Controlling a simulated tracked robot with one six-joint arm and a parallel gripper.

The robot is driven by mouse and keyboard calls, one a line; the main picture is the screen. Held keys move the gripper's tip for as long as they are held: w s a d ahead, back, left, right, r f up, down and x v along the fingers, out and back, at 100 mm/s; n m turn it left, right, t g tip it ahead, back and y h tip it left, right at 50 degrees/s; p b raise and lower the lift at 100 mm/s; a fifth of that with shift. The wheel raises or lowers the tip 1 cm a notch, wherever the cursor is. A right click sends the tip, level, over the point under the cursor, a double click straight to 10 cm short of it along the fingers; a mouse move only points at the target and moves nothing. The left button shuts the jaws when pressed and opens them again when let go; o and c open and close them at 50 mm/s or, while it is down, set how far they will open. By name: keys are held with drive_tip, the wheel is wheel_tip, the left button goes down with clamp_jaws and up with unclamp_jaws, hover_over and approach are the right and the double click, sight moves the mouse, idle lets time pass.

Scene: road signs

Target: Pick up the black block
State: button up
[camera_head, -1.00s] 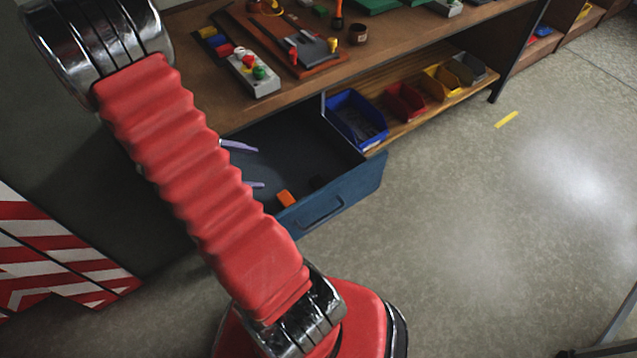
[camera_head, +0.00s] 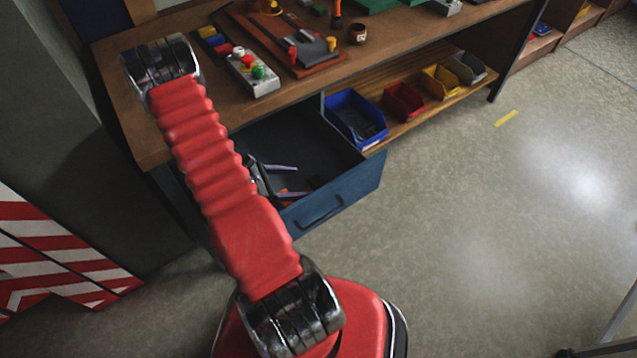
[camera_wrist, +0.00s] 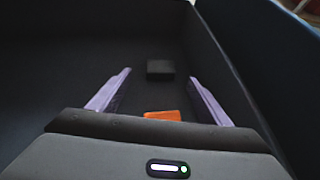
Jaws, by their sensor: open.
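The black block (camera_wrist: 160,69) lies on the dark floor of the open drawer, seen in the wrist view ahead of my gripper, roughly centred between its fingers. In the head view it is too dark against the drawer to make out clearly. My gripper (camera_wrist: 160,75) is open and empty, with its two purple fingers spread. The head view shows my gripper (camera_head: 302,181) inside the drawer, near its front wall. An orange block (camera_wrist: 163,115) lies nearer to the wrist camera, between the finger bases in the picture and partly hidden by the gripper body.
The blue drawer (camera_head: 345,190) stands open beneath the wooden workbench (camera_head: 290,95), and its walls surround my gripper. Blue (camera_head: 355,117), red (camera_head: 404,101) and yellow (camera_head: 440,80) bins stand on the lower shelf.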

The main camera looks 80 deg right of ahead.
sight(317, 182)
drive_tip(key=shift+s, duration=0.1)
drive_tip(key=shift+x, duration=1.05)
drive_tip(key=shift+d, duration=0.1)
drive_tip(key=shift+x, duration=2.55)
drive_tip(key=shift+f, duration=0.1)
drive_tip(key=c, duration=1.3)
wheel_tip(317, 182, up, 10)
